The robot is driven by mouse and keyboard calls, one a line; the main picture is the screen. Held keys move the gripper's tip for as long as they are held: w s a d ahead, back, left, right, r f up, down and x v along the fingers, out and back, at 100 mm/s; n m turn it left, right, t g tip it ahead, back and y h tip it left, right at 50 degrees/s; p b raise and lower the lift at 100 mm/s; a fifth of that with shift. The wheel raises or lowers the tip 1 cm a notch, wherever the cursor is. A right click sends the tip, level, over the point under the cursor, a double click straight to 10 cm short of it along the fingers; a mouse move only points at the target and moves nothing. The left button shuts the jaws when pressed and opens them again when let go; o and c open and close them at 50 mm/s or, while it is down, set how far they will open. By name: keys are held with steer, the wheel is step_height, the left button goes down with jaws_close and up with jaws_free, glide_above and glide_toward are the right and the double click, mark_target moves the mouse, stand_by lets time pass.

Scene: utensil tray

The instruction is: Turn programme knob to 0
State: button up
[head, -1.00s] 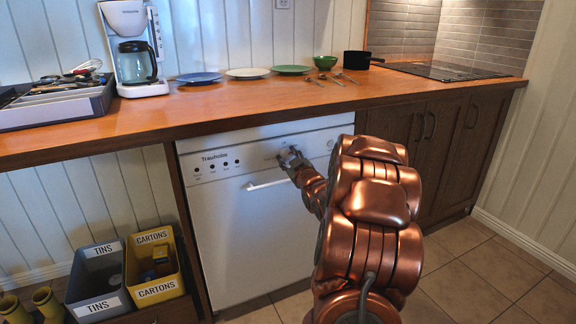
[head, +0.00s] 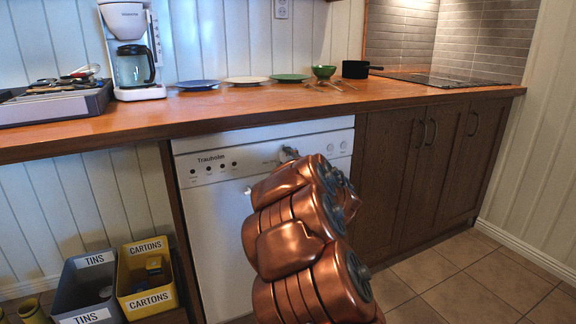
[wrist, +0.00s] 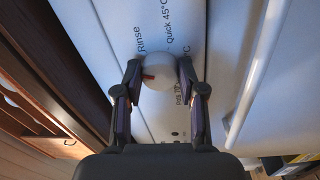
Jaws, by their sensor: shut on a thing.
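The programme knob (wrist: 158,66) is a round pale dial on the white dishwasher's panel, centred in the wrist view. My gripper (wrist: 159,73) is shut on the knob, with one dark finger on each side of it. A red mark shows on the knob's lower left in the wrist view. Printed around it are "Rinse", "Quick 45°C" and a partly covered temperature label; I cannot read a 0. In the head view my copper arm covers much of the dishwasher (head: 215,235) front and most of the gripper.
The wooden counter (head: 230,107) runs above the dishwasher, with a coffee maker, plates, a green bowl and a black pot on it. A grey tins bin (head: 68,290) and a yellow cartons bin (head: 122,283) stand at lower left. Dark cabinets (head: 400,175) are to the right.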

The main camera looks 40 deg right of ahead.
steer(key=n+b, duration=0.1)
steer(key=n, duration=0.2)
steer(key=shift+n+y, duration=0.4)
steer(key=shift+n, duration=0.3)
steer(key=o, duration=1.1)
steer(key=shift+o, duration=0.2)
steer(key=shift+s, duration=0.1)
steer(key=v, duration=1.1)
steer(key=shift+s+a, duration=0.15)
steer(key=shift+s, duration=0.25)
